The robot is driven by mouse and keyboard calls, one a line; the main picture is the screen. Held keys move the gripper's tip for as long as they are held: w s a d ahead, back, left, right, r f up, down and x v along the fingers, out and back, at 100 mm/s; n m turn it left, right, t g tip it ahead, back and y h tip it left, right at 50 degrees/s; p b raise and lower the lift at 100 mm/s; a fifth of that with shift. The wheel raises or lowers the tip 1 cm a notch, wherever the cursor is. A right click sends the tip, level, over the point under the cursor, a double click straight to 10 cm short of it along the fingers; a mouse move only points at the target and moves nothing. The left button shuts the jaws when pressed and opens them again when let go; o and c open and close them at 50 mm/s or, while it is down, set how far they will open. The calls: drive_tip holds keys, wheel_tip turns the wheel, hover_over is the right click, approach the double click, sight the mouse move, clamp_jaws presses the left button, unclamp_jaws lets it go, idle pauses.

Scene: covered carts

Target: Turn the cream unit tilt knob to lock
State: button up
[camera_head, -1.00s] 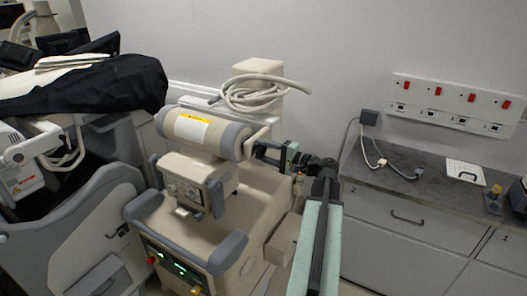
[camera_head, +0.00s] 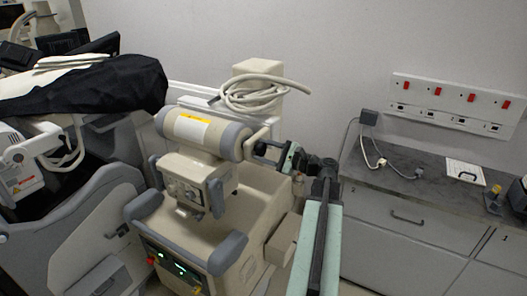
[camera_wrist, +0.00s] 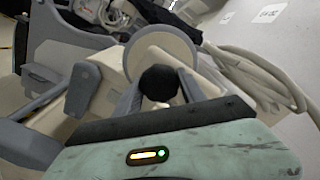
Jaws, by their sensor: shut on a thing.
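The cream unit (camera_head: 205,235) stands left of my arm, with a cylindrical head (camera_head: 205,132) on top that has grey end caps and a yellow-and-white label. My gripper (camera_head: 259,150) is at the right end of this head. In the wrist view, a round black knob (camera_wrist: 159,83) sits in front of the pale disc-shaped end of the head (camera_wrist: 160,45). My gripper's two fingers (camera_wrist: 159,92) lie on either side of the knob and are shut on it.
A coiled pale cable (camera_head: 258,95) hangs on the column behind the head. A counter with drawers (camera_head: 410,215) stands to the right. Another cart under a black cover (camera_head: 110,88) is close on the left. The wall (camera_head: 330,50) is behind.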

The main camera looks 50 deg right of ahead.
idle(0.5)
drive_tip(key=o, duration=1.4)
drive_tip(key=shift+c, duration=0.2)
drive_tip(key=v, duration=0.7)
drive_tip(key=shift+s, duration=0.4)
